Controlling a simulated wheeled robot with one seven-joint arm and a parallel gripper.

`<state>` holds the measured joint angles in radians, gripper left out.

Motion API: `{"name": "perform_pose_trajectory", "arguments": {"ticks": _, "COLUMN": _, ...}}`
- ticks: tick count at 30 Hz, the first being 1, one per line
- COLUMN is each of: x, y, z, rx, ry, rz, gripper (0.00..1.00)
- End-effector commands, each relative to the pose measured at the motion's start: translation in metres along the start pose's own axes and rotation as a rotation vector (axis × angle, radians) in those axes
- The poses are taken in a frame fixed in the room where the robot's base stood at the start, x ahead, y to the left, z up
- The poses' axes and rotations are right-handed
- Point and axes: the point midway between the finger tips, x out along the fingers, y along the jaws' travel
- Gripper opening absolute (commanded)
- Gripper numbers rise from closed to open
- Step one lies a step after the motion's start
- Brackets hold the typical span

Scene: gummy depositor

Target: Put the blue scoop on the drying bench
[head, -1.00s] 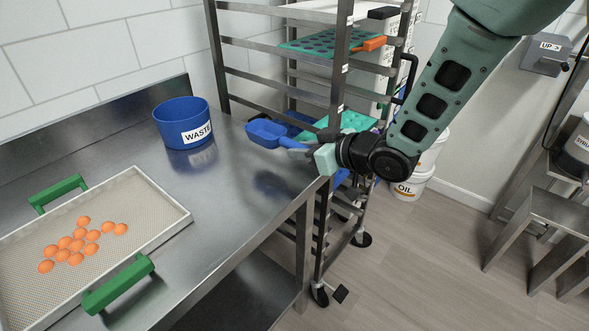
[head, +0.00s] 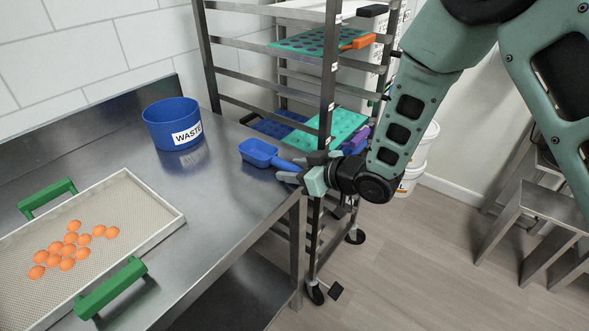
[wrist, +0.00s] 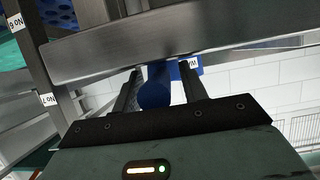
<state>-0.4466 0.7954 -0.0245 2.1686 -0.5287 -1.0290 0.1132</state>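The blue scoop (head: 258,152) lies at the right end of the steel bench (head: 225,215), right of the blue waste tub. Its handle (wrist: 155,87) points right to the bench edge. My gripper (head: 302,170) is at that edge, with its fingers spread around the handle end. In the wrist view my gripper (wrist: 160,85) has the handle between its fingers, with gaps showing at the sides. The scoop appears to rest on the bench top.
The waste tub (head: 172,125) stands toward the wall. A pale tray (head: 160,222) with green handles and orange gummies lies at the left. A wheeled rack (head: 330,100) with several trays stands close behind my gripper. The bench between tray and scoop is clear.

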Motion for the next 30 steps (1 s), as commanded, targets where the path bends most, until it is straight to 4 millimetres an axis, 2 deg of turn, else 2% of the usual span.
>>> {"name": "perform_pose_trajectory", "arguments": {"ticks": 11, "x": -0.004, "y": 0.0, "z": -0.004, "rx": 0.0, "ry": 0.0, "rz": 0.0, "gripper": 0.42}}
{"name": "perform_pose_trajectory", "arguments": {"ticks": 14, "x": -0.018, "y": 0.001, "z": -0.003, "rx": 0.001, "ry": 0.001, "rz": 0.003, "gripper": 0.42}}
{"name": "perform_pose_trajectory", "arguments": {"ticks": 24, "x": -0.089, "y": 0.001, "z": -0.002, "rx": 0.001, "ry": 0.0, "rz": 0.003, "gripper": 0.42}}
{"name": "perform_pose_trajectory", "arguments": {"ticks": 30, "x": -0.115, "y": 0.0, "z": -0.003, "rx": 0.0, "ry": 0.001, "rz": 0.001, "gripper": 0.42}}
